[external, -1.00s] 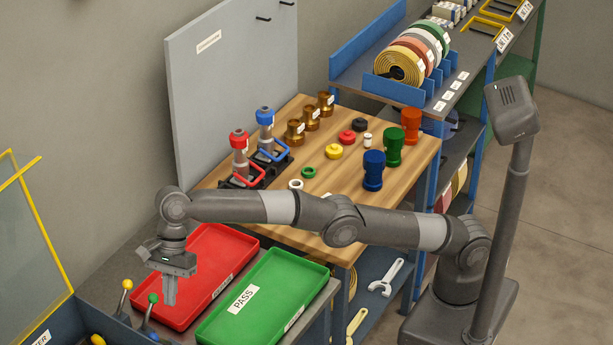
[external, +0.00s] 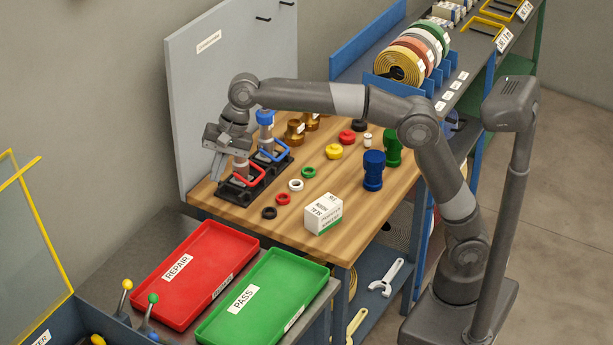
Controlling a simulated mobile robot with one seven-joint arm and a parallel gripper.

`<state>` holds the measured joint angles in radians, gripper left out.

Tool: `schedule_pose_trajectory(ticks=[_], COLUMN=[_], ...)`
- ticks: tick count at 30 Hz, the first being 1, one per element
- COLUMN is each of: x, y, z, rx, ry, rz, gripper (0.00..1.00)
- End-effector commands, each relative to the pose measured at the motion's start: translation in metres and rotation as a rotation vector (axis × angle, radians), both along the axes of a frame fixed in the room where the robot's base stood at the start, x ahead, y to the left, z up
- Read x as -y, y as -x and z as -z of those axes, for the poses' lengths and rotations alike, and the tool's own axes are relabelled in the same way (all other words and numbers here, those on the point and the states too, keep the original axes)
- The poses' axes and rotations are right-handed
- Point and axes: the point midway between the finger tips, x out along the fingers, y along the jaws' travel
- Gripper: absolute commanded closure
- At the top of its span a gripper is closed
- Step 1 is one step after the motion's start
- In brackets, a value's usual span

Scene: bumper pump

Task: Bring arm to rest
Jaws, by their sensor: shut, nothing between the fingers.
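My gripper (external: 216,172) is shut and empty. It hangs over the left end of the black fixture (external: 235,195) at the back left of the wooden workbench (external: 320,245). The fixture holds a red-handled unit (external: 240,170), whose top is hidden behind my gripper, and a blue-topped unit with a blue handle (external: 266,118). Whether my fingers touch the red-handled unit I cannot tell. My arm reaches across the bench from the right, raised above it.
Coloured rings and a white box (external: 323,214) lie on the bench. Blue (external: 373,172) and green (external: 392,148) fittings stand at right. Red (external: 190,310) and green (external: 235,335) trays are at lower left. A grey panel (external: 240,60) stands behind the fixture.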

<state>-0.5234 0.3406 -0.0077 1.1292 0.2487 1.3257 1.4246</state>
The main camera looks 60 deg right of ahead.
Motion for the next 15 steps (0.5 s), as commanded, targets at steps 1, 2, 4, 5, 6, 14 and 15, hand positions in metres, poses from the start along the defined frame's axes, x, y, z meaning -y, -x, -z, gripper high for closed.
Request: schedule_pose_trajectory(ticks=[1, 2, 4, 5, 6, 14, 15], x=[0.025, 0.038, 0.067, 0.079, 0.096, 0.193, 0.207], y=[0.006, 0.010, 0.020, 0.025, 0.031, 0.089, 0.099], z=[-0.006, -0.007, -0.009, -0.009, -0.009, 0.004, 0.009], rx=[0.032, 0.051, 0.094, 0.111, 0.136, 0.272, 0.289], ry=[0.014, 0.025, 0.053, 0.066, 0.082, 0.214, 0.236], rz=[-0.019, -0.036, -0.076, -0.094, -0.118, -0.277, -0.302], gripper=[1.00, 1.00, 1.00, 1.00, 1.00, 1.00, 1.00])
